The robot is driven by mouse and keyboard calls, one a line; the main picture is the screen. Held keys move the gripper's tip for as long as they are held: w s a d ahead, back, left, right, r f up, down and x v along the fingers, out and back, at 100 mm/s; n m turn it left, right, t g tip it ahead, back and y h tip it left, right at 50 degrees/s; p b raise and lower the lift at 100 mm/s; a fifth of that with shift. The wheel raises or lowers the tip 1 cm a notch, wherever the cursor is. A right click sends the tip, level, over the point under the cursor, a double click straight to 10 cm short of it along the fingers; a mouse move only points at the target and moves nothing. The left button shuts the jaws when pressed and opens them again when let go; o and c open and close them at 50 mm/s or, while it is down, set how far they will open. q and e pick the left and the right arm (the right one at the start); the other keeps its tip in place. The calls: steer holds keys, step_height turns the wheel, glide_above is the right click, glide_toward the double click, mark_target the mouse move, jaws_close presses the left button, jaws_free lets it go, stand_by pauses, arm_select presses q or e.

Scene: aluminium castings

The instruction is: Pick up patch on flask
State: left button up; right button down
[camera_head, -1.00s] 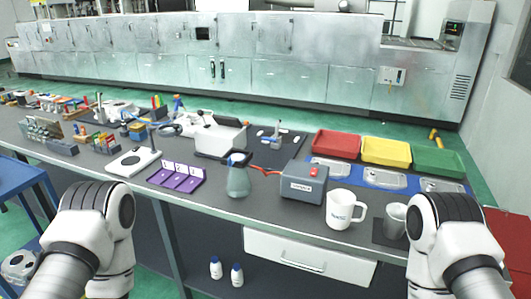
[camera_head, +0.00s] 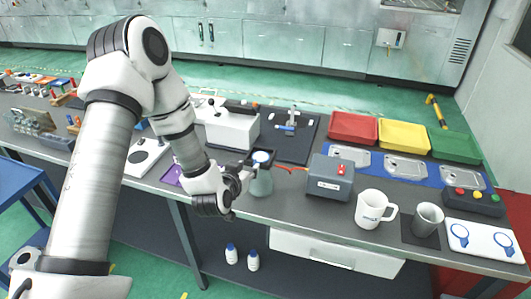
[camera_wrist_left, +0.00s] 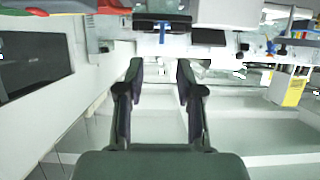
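The flask (camera_head: 262,184) is a greenish glass vessel standing near the front edge of the bench. A pale blue and white round spot (camera_head: 261,157) shows at its top; I cannot tell whether this is the patch. My left gripper (camera_head: 258,152) reaches in from the left, with its dark fingers close to the top of the flask. Whether they touch it is unclear. In the left wrist view the two fingers (camera_wrist_left: 160,72) stand apart, with nothing clearly held between them. The flask is not clear in that view. My right gripper is out of view.
A grey box (camera_head: 330,178) with a red button stands right of the flask. A white mug (camera_head: 371,209) and a grey cup (camera_head: 427,219) stand further right. Behind are a white device (camera_head: 232,127) and red (camera_head: 352,127), yellow (camera_head: 403,136) and green trays (camera_head: 455,146).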

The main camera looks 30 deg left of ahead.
mark_target(255, 161)
arm_select(q)
steer(key=p+x, duration=0.2)
steer(key=x, duration=0.5)
steer(key=shift+s+a+p, duration=0.1)
steer(key=shift+a+p, duration=0.1)
steer(key=shift+p, duration=0.2)
steer(key=shift+f, duration=0.2)
steer(key=shift+d, duration=0.1)
steer(key=shift+c, duration=0.3)
jaws_close()
